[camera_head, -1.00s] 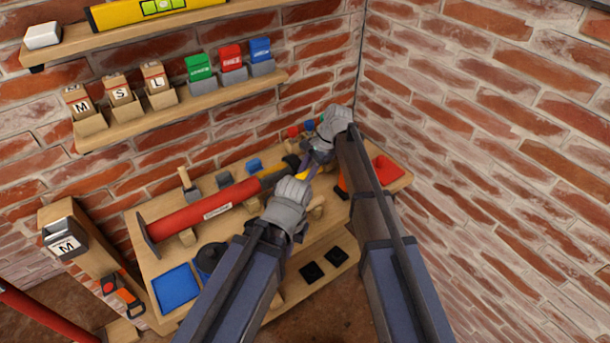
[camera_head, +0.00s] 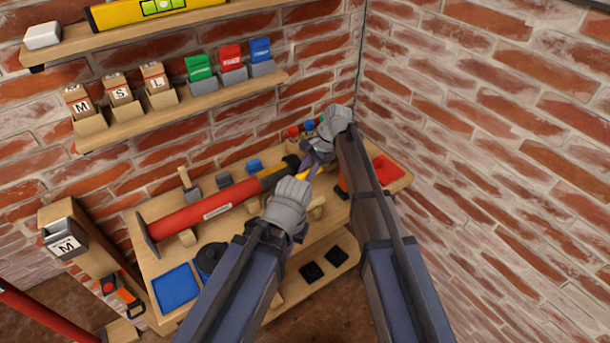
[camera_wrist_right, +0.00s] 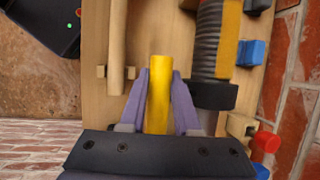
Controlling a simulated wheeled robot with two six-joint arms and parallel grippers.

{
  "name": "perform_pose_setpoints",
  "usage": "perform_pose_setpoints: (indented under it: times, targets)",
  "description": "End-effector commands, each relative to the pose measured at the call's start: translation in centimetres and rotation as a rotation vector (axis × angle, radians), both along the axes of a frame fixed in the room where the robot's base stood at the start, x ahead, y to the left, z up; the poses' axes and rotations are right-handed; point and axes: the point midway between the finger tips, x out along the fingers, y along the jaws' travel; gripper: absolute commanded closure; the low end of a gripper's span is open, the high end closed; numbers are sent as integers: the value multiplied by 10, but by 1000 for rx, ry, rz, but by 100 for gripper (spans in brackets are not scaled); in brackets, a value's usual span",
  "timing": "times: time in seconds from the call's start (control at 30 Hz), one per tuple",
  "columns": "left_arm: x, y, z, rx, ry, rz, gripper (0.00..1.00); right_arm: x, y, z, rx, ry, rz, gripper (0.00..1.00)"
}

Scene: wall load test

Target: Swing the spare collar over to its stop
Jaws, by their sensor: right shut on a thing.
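My right gripper (camera_head: 314,166) reaches over the far right part of the bench. In the right wrist view its purple fingers (camera_wrist_right: 160,103) are shut on a yellow bar (camera_wrist_right: 159,85), which stands up between them. A black collar (camera_wrist_right: 210,96) sits around the end of a dark ribbed tube (camera_wrist_right: 207,45), just right of the fingers. I cannot tell which part is the spare collar, and no stop can be made out. My left gripper (camera_head: 288,200) is near the front of the bench; its fingers are hidden behind its grey housing.
A red cylinder (camera_head: 205,212) lies along the wooden bench (camera_head: 150,262). A blue tray (camera_head: 174,287) is at front left, and a red tray (camera_head: 387,169) is at right. Small red and blue knobs (camera_head: 293,131) stand near the brick wall. Shelves with boxes hang above.

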Motion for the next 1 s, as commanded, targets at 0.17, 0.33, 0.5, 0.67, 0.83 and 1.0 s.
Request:
perform_pose_setpoints:
  times: [0.17,0.33,0.5,0.67,0.83,1.0]
  targets:
    - [0,0,2,0,0,0,100,1,0,2,1,-1,0,100]
    - [0,0,6,0,0,0,100,3,2,6,1,-2,0,100]
    - [0,0,13,0,0,0,100,7,5,13,2,-3,0,100]
    - [0,0,22,0,0,0,100,14,9,22,3,-3,0,100]
    - [0,0,32,0,0,-1,100,23,16,32,4,-4,0,100]
    - [0,0,41,0,0,-1,100,35,24,42,5,-4,0,100]
